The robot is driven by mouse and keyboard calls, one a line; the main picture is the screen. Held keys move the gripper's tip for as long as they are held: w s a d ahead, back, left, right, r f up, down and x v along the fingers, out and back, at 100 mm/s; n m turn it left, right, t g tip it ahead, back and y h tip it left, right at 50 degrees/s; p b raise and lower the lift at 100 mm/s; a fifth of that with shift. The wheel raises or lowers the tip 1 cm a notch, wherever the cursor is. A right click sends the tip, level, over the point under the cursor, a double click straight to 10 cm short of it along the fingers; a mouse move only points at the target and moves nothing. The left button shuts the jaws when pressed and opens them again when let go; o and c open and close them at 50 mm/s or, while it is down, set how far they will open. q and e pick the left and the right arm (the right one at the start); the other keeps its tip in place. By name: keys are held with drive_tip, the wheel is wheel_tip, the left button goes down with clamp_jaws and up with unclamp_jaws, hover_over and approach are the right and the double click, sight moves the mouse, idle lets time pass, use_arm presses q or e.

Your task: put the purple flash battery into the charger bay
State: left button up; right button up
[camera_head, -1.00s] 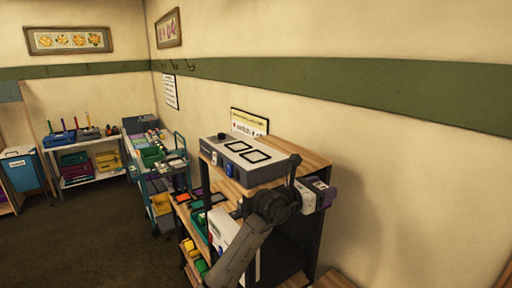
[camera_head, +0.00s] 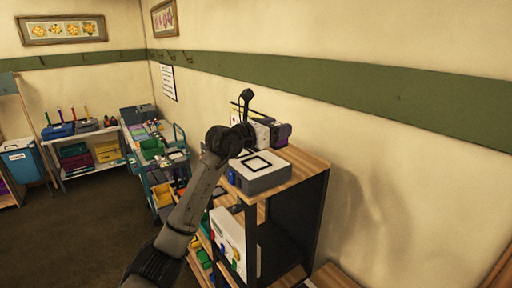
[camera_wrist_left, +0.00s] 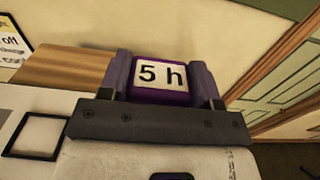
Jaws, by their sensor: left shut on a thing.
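The purple flash battery (camera_wrist_left: 160,76) has a white label reading "5 h" in the left wrist view. My left gripper (camera_head: 278,133) is shut on it, one dark finger on each side. In the head view, the battery's purple end (camera_head: 286,131) shows past the white gripper body. The grey charger (camera_head: 268,181) sits on the wooden top of the shelf unit. The gripper holds the battery above the charger's back side. My right gripper is out of view.
The shelf unit's wooden top (camera_head: 306,163) is bare right of the charger. The wall (camera_head: 400,160) stands close behind. A sign (camera_wrist_left: 12,47) is at the left in the wrist view. A cart (camera_head: 184,152) and a white shelf (camera_head: 90,170) stand farther left.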

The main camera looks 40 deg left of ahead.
use_arm(q)
drive_tip(key=a+f, duration=0.1)
drive_tip(key=a, duration=0.1)
drive_tip(key=a+f+p, duration=0.1)
drive_tip(key=a, duration=0.1)
drive_tip(key=a+f+p, duration=0.1)
drive_tip(key=a+f, duration=0.1)
drive_tip(key=shift+s+a, duration=0.2)
drive_tip(key=shift+a, duration=0.2)
drive_tip(key=shift+f+p, duration=0.35)
drive_tip(key=shift+f, duration=0.1)
wheel_tip(320, 180, down, 2)
drive_tip(key=shift+f+p, duration=0.1)
drive_tip(key=shift+p, duration=0.4)
drive_tip(key=shift+f, duration=0.45)
drive_tip(key=shift+f, duration=0.15)
drive_tip(key=o, duration=0.7)
drive_tip(key=shift+f, duration=0.15)
drive_tip(key=shift+c, duration=0.2)
drive_tip(key=o, duration=0.5)
drive_tip(key=shift+c, duration=0.2)
